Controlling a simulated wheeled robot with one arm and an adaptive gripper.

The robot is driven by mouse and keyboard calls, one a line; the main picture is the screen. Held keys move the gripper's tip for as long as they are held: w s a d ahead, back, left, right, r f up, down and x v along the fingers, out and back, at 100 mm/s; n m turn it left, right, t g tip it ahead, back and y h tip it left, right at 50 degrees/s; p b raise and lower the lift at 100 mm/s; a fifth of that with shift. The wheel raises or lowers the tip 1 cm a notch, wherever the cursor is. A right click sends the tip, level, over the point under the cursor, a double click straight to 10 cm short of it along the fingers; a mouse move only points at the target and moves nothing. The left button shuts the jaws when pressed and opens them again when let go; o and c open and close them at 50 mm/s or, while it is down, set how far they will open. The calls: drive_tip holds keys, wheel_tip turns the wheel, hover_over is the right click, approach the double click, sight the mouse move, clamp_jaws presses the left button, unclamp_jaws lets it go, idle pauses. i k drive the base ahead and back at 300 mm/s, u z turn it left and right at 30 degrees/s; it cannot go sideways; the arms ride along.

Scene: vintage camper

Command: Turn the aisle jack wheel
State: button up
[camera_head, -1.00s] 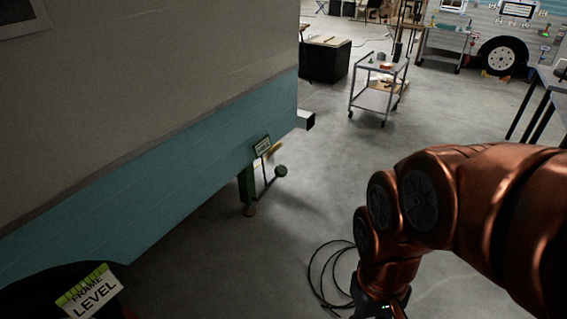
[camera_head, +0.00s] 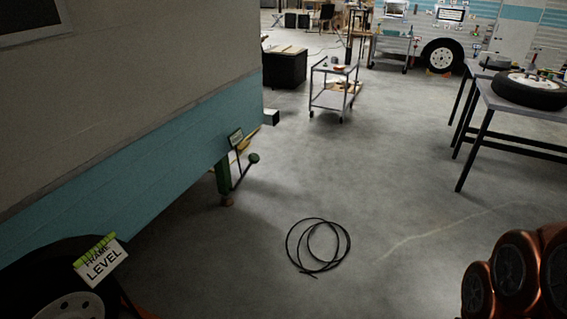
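A green jack (camera_head: 223,180) stands under the rear corner of the camper (camera_head: 130,140), its foot on a small brown block. A crank-like arm with a round dark green knob or wheel (camera_head: 254,158) sticks out to its right. A small sign (camera_head: 236,138) is fixed just above the jack; its text is too small to read. My gripper is out of frame; only copper links of my arm show at the lower right, well apart from the jack.
A black cable coil (camera_head: 318,247) lies on the floor right of the jack. A "FRAME LEVEL" sign (camera_head: 101,260) stands by the camper's wheel (camera_head: 75,306). A cart (camera_head: 333,88) and a table with a tyre (camera_head: 530,90) stand farther off.

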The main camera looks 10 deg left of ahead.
sight(253, 158)
drive_tip(key=z, duration=0.1)
drive_tip(key=i, duration=1.15)
drive_tip(key=u, duration=0.3)
drive_tip(key=i, duration=1.4)
drive_tip(key=u, duration=1.65)
drive_tip(key=i, duration=0.8)
drive_tip(key=u, duration=0.8)
